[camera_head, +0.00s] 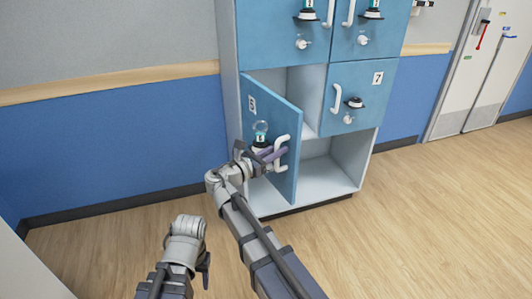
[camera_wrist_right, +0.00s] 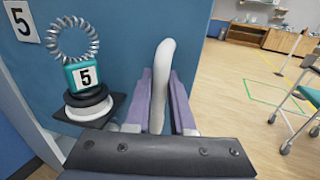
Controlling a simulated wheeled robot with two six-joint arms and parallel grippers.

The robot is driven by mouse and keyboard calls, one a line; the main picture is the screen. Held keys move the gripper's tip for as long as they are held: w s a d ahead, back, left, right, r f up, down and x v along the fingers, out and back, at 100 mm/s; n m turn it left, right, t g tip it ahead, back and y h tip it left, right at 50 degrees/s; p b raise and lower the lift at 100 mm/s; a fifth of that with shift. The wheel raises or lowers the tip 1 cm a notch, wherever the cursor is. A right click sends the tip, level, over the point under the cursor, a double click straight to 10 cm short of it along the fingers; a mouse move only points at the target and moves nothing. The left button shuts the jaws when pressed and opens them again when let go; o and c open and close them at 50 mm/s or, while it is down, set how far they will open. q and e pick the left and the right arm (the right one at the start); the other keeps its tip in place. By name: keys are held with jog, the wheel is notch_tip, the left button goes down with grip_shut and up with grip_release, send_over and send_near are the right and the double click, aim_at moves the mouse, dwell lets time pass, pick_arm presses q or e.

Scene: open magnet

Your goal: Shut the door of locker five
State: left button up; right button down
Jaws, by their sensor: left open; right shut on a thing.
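The blue door of locker five (camera_head: 276,98) stands open, swung out from its left side, with the inside of the cabinet showing behind its free edge. A "5" label (camera_wrist_right: 21,22) is at its upper corner in the right wrist view. My right gripper (camera_head: 276,155) is shut on the door's white handle (camera_head: 284,139). In the right wrist view, the handle (camera_wrist_right: 161,80) stands between the purple fingers (camera_wrist_right: 162,105). My left gripper (camera_head: 188,228) is open, low and to the left of the door, apart from it; its fingers are hard to make out.
A number five fixture with a coiled ring (camera_wrist_right: 84,73) sits on the door beside the handle. Locker seven's closed door (camera_head: 362,92) is to the right. An open lower compartment (camera_head: 330,172) is below. Bare wooden floor (camera_head: 420,220) lies to the right.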

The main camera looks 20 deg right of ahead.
jog(key=w+d+n+t+y, duration=0.3)
jog(key=w+d+t, duration=0.1)
jog(key=d, duration=0.5)
jog(key=w+d+n+t+y, duration=0.3)
jog(key=d, duration=0.5)
jog(key=shift+w+a+x, duration=0.3)
jog(key=shift+a+x, duration=0.1)
jog(key=shift+x, duration=4.05)
jog(key=shift+w+a+x, duration=0.3)
jog(key=shift+a+x, duration=0.15)
jog(key=shift+x, duration=4)
jog(key=shift+w+a+x, duration=0.3)
jog(key=shift+a+x, duration=0.1)
jog(key=shift+x, duration=4.05)
jog(key=shift+w+r, duration=0.1)
jog(key=shift+r, duration=0.1)
jog(key=c, duration=0.8)
grip_release()
jog(key=shift+o, duration=0.2)
jog(key=shift+w+a, duration=0.1)
